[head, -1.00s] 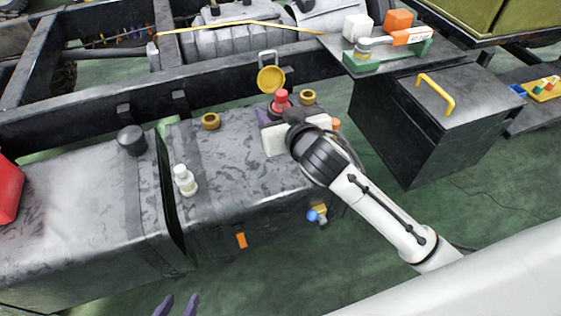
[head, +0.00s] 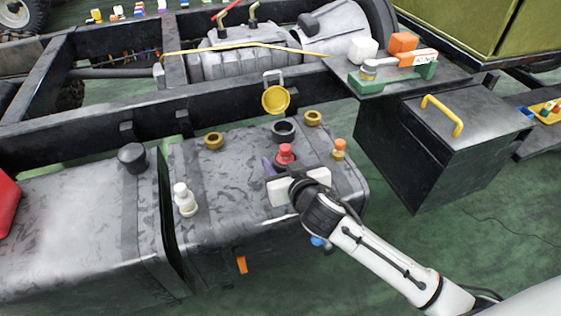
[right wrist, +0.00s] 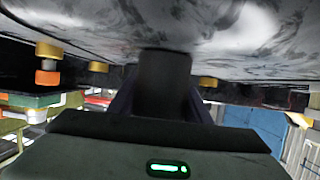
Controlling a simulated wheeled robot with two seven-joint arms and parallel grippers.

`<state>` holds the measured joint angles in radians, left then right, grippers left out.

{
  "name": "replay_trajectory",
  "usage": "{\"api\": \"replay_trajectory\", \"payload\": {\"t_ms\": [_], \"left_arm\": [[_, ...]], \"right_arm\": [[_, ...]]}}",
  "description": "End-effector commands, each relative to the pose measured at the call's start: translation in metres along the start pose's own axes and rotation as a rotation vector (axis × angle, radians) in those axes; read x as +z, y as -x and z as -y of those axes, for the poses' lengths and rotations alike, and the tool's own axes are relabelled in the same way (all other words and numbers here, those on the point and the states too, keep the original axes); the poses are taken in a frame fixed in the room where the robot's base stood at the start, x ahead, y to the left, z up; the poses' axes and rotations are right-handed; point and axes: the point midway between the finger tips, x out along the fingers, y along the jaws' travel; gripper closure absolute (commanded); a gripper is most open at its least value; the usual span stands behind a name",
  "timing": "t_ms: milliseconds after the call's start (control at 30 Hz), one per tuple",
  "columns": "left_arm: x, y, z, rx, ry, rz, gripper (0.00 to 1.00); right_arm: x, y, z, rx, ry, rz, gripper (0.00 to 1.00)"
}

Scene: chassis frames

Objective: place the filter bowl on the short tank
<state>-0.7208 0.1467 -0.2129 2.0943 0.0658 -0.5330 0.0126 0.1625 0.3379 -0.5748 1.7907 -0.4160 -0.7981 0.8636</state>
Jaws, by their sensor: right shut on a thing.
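The short tank (head: 235,205) is the grey, mottled right-hand tank in the head view. My right gripper (head: 285,165) is over its right part, shut on a red-topped piece (head: 286,153), likely the filter bowl. In the right wrist view, upside down, a dark cylinder (right wrist: 164,85) shows between the fingers, close to the tank surface. The pale gripper body hides the piece's lower part in the head view, and I cannot tell whether it touches the tank. A black ring fitting (head: 284,130) sits open on the tank just behind it. My left gripper is not in view.
Brass rings (head: 213,141) and (head: 313,117), an orange-capped fitting (head: 339,150) and a white bottle (head: 185,200) stand on the tank. A yellow round cap (head: 276,99) is behind it. A longer tank (head: 75,225) is left, a dark box (head: 440,140) right.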

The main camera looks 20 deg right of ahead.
Motion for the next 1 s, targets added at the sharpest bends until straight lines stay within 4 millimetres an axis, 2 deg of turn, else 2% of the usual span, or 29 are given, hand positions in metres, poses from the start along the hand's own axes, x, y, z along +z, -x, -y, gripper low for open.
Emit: {"api": "replay_trajectory", "payload": {"t_ms": [67, 100, 167, 200, 567, 667, 1000], "left_arm": [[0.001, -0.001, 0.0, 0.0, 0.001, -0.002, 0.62], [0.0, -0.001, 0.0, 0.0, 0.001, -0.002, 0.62], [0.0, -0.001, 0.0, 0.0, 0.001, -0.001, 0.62], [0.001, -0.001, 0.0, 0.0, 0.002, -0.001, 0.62], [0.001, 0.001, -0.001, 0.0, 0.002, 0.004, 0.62], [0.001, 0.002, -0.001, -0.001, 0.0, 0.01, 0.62], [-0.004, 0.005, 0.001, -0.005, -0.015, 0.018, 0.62]], "right_arm": [[0.003, -0.001, 0.0, 0.0, -0.002, -0.001, 0.83], [0.002, -0.001, 0.0, 0.0, -0.001, 0.001, 0.49], [0.002, -0.001, 0.0, 0.0, -0.001, 0.001, 0.39], [0.002, -0.001, 0.0, 0.0, -0.001, 0.001, 0.37], [-0.001, 0.004, 0.0, -0.001, 0.001, 0.001, 0.37], [0.0, 0.018, 0.001, -0.002, -0.002, 0.003, 0.37], [-0.001, 0.09, 0.001, -0.001, -0.002, 0.003, 0.37]]}}
